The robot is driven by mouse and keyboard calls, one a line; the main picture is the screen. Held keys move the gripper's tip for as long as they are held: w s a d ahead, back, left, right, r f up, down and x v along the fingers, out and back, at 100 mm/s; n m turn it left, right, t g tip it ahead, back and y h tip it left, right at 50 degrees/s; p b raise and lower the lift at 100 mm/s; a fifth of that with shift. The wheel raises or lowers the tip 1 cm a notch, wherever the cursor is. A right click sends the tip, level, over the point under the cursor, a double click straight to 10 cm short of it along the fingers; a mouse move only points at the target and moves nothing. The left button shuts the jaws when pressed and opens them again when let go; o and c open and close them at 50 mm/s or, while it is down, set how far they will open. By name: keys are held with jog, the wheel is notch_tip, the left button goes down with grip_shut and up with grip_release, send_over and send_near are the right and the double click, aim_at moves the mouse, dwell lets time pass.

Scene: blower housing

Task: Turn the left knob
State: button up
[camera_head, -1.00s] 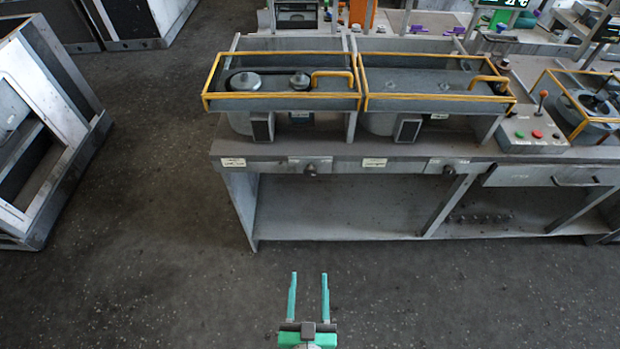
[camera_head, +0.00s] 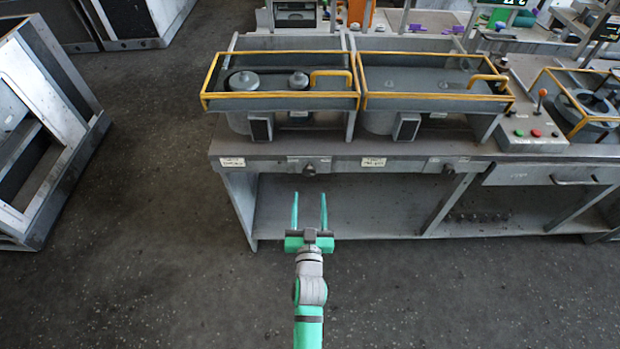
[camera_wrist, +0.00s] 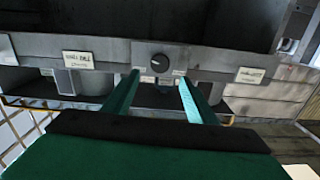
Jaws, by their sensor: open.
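The left knob (camera_head: 309,169) is a small dark round knob on the front rail of the grey bench, below the left yellow-framed housing. It also shows in the wrist view (camera_wrist: 159,63), just beyond the fingertips and between them. The right knob (camera_head: 448,169) sits farther right on the same rail. My gripper (camera_head: 310,194) has two green fingers, open and empty, pointing at the bench a little below the left knob in the head view. In the wrist view my gripper (camera_wrist: 158,75) shows its fingers on either side of the knob; contact is not visible.
The bench front rail (camera_head: 400,163) carries white labels. Two yellow guard frames (camera_head: 280,95) stand on top. A control box (camera_head: 530,133) with buttons and a lever is at the right. The floor (camera_head: 150,230) at the left front is clear; a grey cabinet (camera_head: 75,130) stands far left.

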aim_at(310, 173)
jog(key=w, duration=0.7)
jog(key=shift+w, duration=0.35)
jog(key=shift+w+a, duration=0.1)
jog(key=shift+w, duration=0.4)
jog(key=shift+c, duration=0.4)
jog(key=c, duration=1)
